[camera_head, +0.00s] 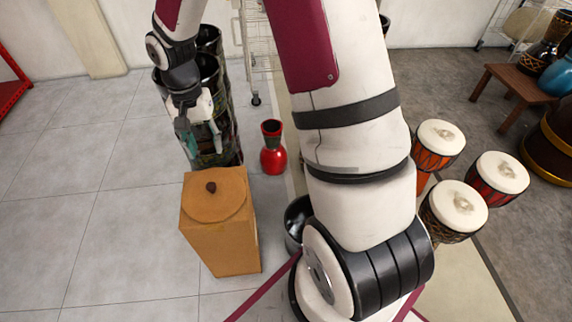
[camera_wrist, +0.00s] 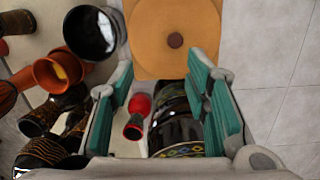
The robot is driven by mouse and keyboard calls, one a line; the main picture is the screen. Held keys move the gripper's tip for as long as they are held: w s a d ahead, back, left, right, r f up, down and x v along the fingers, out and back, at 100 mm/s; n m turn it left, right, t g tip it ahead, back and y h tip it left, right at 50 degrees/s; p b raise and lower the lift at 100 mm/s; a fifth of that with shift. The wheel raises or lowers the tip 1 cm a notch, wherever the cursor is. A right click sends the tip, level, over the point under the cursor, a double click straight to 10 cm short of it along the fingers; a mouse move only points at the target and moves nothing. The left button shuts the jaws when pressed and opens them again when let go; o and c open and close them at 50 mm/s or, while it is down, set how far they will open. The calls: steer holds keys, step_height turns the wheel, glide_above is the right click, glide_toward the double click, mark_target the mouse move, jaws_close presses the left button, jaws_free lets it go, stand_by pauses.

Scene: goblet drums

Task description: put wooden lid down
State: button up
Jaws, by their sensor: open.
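The wooden lid (camera_head: 215,206) is a round tan disc with a small dark knob (camera_head: 211,188). It lies flat on top of a tall brown box (camera_head: 225,240). In the wrist view the lid (camera_wrist: 150,30) and its knob (camera_wrist: 175,40) show at the top, beyond the fingertips. My gripper (camera_head: 187,128) is up behind and a little left of the box in the head view, apart from the lid. In the wrist view my gripper (camera_wrist: 165,92) has its green-padded fingers wide apart, with nothing held between them.
Tall dark patterned drums (camera_head: 222,145) stand behind the box, close to my gripper. A red vase-shaped drum (camera_head: 273,155) and a black open vessel (camera_head: 296,215) are right of the box. White-topped drums (camera_head: 455,205) stand farther right. Tiled floor to the left is clear.

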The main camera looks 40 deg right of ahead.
steer(key=s+r+n+h, duration=0.2)
steer(key=s+r+n, duration=0.2)
steer(key=s+r, duration=1.2)
steer(key=s+a+r+n+y, duration=0.1)
steer(key=s+r+n, duration=0.1)
steer(key=s, duration=0.6)
steer(key=s+a+r+n+t, duration=0.1)
steer(key=s+r+n, duration=0.1)
steer(key=s, duration=0.5)
steer(key=shift+s+t+y, duration=0.3)
steer(key=shift+s+y, duration=0.1)
steer(key=shift+d, duration=0.1)
